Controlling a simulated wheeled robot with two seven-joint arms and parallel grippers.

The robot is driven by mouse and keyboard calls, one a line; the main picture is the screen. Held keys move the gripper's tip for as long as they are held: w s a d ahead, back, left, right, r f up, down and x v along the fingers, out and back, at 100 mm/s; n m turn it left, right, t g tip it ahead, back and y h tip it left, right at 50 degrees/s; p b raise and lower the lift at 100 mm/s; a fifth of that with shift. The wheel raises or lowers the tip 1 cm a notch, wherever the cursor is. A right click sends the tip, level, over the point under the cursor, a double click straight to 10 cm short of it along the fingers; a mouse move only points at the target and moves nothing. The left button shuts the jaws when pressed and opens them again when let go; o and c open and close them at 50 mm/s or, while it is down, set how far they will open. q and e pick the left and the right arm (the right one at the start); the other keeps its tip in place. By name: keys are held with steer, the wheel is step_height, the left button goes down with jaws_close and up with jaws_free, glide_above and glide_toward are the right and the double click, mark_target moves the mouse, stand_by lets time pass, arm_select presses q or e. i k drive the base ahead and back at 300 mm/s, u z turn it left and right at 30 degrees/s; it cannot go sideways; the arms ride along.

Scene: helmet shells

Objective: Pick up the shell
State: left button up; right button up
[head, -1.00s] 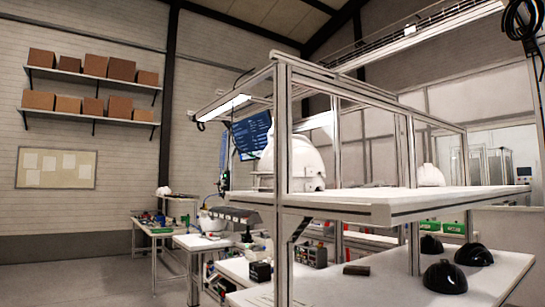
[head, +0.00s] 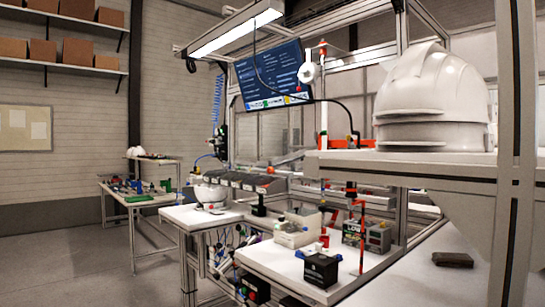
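White helmet shells (head: 432,95) sit on the upper white shelf (head: 400,162) of an aluminium frame at the right. They look nested in a stack. Another white rounded shell (head: 209,194) rests on the workbench (head: 196,217) left of centre. Small white rounded items, possibly shells, show on the far table at the left. Neither of my grippers is in view.
An aluminium post (head: 514,150) stands in front of the shelf at the right. A monitor (head: 271,74) hangs over the workbench. A black box (head: 321,270) and grey devices stand on a lower white surface. The floor (head: 90,270) at the left is clear.

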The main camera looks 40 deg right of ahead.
mark_target(428, 83)
steer(key=i, duration=2.35)
steer(key=z, duration=3.65)
